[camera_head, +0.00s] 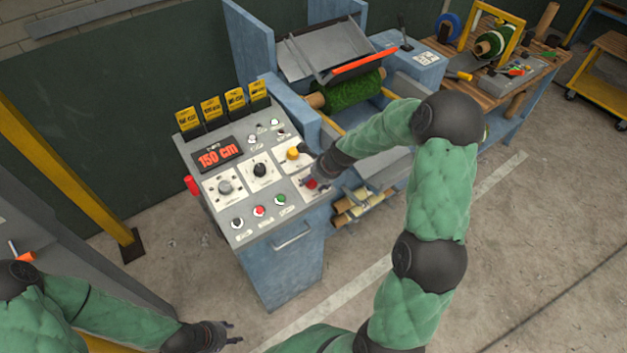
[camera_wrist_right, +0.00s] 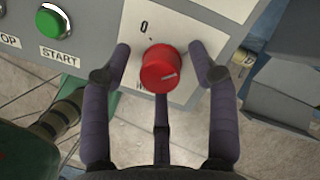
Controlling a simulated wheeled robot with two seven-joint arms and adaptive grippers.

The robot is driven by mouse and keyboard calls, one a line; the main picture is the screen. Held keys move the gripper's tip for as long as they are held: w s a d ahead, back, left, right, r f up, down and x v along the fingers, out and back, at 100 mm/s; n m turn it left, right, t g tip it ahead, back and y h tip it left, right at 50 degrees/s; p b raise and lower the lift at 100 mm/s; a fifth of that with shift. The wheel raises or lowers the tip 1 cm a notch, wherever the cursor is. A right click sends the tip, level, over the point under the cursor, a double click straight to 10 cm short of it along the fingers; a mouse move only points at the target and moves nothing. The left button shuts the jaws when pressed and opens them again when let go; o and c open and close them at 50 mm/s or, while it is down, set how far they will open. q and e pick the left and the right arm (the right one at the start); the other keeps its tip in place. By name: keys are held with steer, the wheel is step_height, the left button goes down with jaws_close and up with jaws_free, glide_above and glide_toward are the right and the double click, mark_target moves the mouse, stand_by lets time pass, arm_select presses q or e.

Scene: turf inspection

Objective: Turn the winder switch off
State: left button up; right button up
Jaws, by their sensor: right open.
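The winder switch is a round red knob (camera_wrist_right: 163,70) on a white plate at the panel's corner, with a "0" above it in the right wrist view. Its white mark points to the right and slightly up. In the head view the red knob (camera_head: 311,184) shows at the tip of my right gripper (camera_head: 316,176). My right gripper also shows in the wrist view (camera_wrist_right: 162,68), with its fingers open on both sides of the knob and apart from it. The lettering below the knob is mostly hidden. My left gripper (camera_head: 232,333) is low at the left, away from the panel.
The control panel (camera_head: 228,172) carries a "150 cm" display, a yellow knob (camera_head: 293,153), a black knob (camera_head: 260,170) and several buttons. The green START button (camera_wrist_right: 53,22) is left of the switch. A turf roll (camera_head: 350,90) lies behind. A workbench (camera_head: 515,75) stands at the back right.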

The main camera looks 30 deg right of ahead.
steer(key=c, duration=1.1)
steer(key=shift+r+n, duration=0.1)
steer(key=shift+n, duration=0.3)
steer(key=n+p, duration=0.1)
steer(key=n, duration=0.2)
steer(key=shift+n+g, duration=0.3)
steer(key=shift+n, duration=0.1)
steer(key=n, duration=0.3)
steer(key=shift+w+n+g+p, duration=0.15)
steer(key=shift+n+g+p, duration=0.15)
steer(key=shift+p, duration=0.05)
steer(key=n, duration=0.5)
steer(key=shift+g, duration=0.4)
steer(key=n, duration=0.4)
steer(key=shift+g+h+b, duration=0.3)
steer(key=shift+b, duration=0.1)
steer(key=shift+n, duration=0.5)
